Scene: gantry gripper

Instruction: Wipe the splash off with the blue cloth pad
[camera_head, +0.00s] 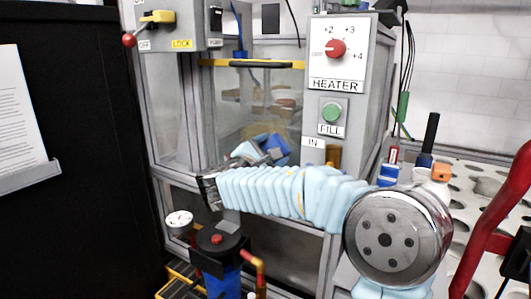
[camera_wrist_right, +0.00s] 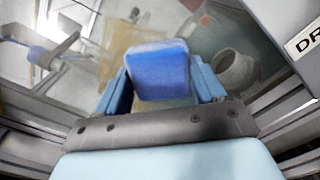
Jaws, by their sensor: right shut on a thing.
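The blue cloth pad (camera_wrist_right: 160,68) is between the two blue fingers of my right gripper (camera_wrist_right: 160,88) in the right wrist view. The gripper is shut on it. In the head view my right arm, in a pale blue sleeve, reaches in from the right to the front of the glazed cabinet (camera_head: 173,120). The blue pad (camera_head: 277,150) shows beyond the sleeve, in front of or inside the window; I cannot tell which. I cannot make out the splash clearly in either view. My left gripper is not in view.
A heater panel (camera_head: 337,55) with a red knob and a green fill button (camera_head: 331,113) stands right of the window. A lever switch box (camera_head: 180,25) is at upper left. A blue filter housing (camera_head: 220,270) stands below the arm. A red bar (camera_head: 490,225) is at far right.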

